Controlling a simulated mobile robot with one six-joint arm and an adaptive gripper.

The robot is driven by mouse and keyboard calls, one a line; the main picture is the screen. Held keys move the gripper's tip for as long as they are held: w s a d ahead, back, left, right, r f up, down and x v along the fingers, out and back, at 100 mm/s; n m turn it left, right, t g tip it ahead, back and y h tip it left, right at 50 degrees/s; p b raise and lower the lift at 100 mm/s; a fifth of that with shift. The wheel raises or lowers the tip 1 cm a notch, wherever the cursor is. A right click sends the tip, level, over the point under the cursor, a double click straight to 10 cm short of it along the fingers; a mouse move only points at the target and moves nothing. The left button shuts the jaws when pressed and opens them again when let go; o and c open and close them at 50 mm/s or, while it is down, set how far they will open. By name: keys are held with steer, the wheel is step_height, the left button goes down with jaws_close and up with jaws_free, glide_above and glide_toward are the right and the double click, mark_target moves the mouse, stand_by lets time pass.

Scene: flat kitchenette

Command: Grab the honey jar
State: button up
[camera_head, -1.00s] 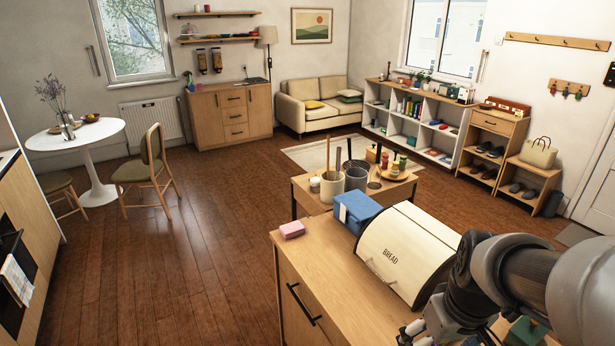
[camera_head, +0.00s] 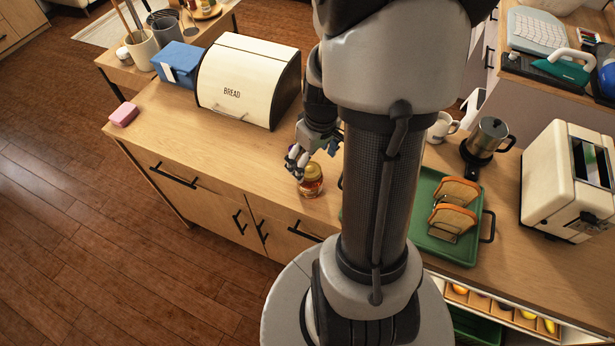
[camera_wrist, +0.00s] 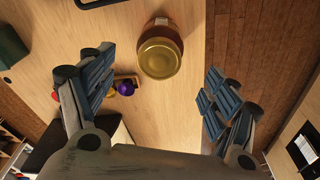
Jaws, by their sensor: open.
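The honey jar (camera_head: 311,182), amber with a gold lid, stands upright near the front edge of the wooden counter in the head view. In the wrist view the jar (camera_wrist: 161,50) is seen from above, lid towards me, beyond the fingertips and roughly centred between them. My gripper (camera_head: 297,156) is open and empty, just above and to the left of the jar in the head view. In the wrist view its two fingers (camera_wrist: 157,85) are spread wide. My arm hides part of the counter to the right of the jar.
The bread bin (camera_head: 248,82) stands left of and behind the jar, with a blue box (camera_head: 178,62) beside it. A green tray (camera_head: 471,243) with a toast rack, a metal pot (camera_head: 487,138), a mug (camera_head: 441,127) and a toaster (camera_head: 571,182) stand to the right.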

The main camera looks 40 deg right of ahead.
steer(key=f+b, duration=0.1)
steer(key=f, duration=0.2)
steer(key=w+f+b, duration=0.1)
steer(key=f, duration=0.3)
steer(key=f+b, duration=0.1)
steer(key=f, duration=0.2)
steer(key=shift+w+f, duration=0.15)
steer(key=shift+f, duration=0.15)
steer(key=c, duration=1.5)
steer(key=shift+c, duration=0.4)
steer(key=shift+d+r, duration=0.1)
steer(key=shift+r, duration=0.05)
